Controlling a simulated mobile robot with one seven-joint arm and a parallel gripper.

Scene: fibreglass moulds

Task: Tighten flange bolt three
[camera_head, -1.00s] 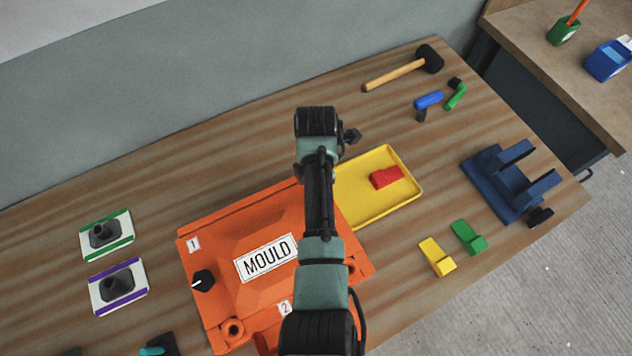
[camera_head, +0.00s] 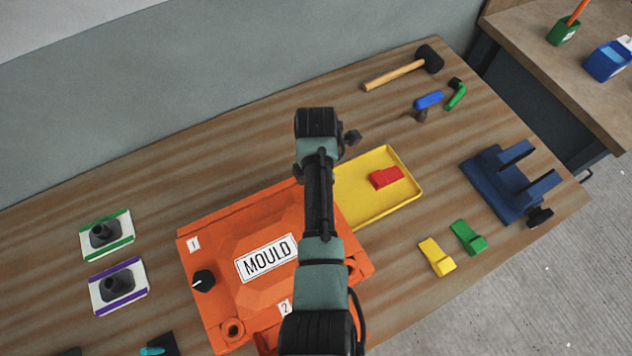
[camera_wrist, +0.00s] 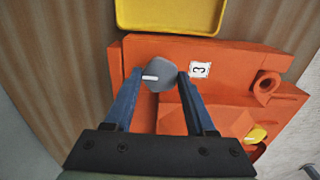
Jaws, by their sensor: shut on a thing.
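The orange mould (camera_head: 225,262) lies on the bench in the head view, with a "MOULD" plate on top. In the wrist view, flange bolt three (camera_wrist: 160,74) is a grey round head with a white line, beside the label "3" (camera_wrist: 200,69) on the mould's flange (camera_wrist: 240,62). The white line lies nearly level in that picture. My gripper (camera_wrist: 159,76) has its two fingers on either side of this bolt head, shut on it. In the head view my arm hides the bolt and my fingertips. A black bolt head (camera_head: 203,281) with a white mark sits near label "1".
A yellow tray (camera_head: 347,212) holding a red block (camera_head: 387,178) stands right beside the mould. A blue fixture (camera_head: 497,182), a yellow block (camera_head: 437,256) and a green block (camera_head: 468,237) are farther right. A mallet (camera_head: 405,68) lies at the back. Two cards with dark pieces lie left.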

